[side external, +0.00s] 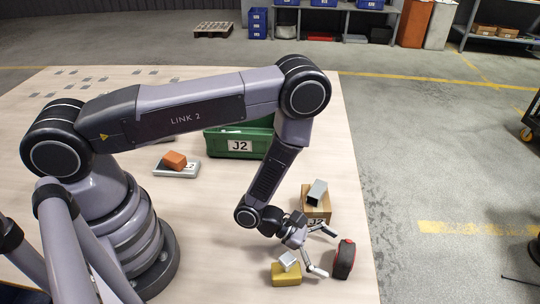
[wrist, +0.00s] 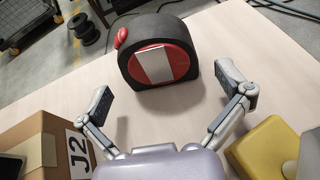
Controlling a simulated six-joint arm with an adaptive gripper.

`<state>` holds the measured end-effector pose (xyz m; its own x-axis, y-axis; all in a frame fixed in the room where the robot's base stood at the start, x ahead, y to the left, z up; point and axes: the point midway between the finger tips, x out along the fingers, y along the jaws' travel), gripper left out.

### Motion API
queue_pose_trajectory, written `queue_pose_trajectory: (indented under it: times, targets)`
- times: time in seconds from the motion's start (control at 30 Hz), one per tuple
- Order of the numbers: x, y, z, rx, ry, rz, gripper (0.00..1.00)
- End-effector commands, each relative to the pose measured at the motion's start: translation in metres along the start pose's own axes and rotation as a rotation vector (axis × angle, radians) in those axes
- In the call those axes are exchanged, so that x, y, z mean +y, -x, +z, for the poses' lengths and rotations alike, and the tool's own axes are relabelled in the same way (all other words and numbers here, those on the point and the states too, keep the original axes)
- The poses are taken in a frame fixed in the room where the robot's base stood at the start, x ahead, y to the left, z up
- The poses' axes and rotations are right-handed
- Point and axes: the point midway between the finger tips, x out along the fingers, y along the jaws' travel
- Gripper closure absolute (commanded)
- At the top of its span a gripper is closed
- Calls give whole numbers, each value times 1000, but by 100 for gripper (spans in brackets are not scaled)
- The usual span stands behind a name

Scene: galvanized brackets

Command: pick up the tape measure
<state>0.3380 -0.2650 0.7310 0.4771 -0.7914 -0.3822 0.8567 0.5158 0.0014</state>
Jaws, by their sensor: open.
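The tape measure (side external: 344,259) is black with red trim and stands upright near the right edge of the table in the side view. In the wrist view the tape measure (wrist: 158,50) stands ahead of the fingers, with a red button and a pale label on its face. My gripper (side external: 325,252) is open, low over the table, its fingers pointing toward the tape measure. In the wrist view my gripper (wrist: 168,92) has its fingers spread wide, one to each side of the tape measure's near space, with nothing between the tips.
A cardboard box marked J2 (wrist: 45,145) stands close left of the fingers in the wrist view; a grey piece (side external: 317,191) rests on it. A yellow block (side external: 286,276) is close on the other side. A green J2 bin (side external: 216,143) stands farther back.

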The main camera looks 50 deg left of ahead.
Motion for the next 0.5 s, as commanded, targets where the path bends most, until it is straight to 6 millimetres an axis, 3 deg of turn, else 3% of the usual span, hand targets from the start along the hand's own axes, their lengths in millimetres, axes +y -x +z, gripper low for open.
queue_pose_trajectory:
  times: [0.2,0.47,0.5]
  targets:
    - [-1,-28,0,-1,-1,-2,0]
    - [0,-30,0,1,1,0,0]
    - [0,-30,0,1,1,0,5]
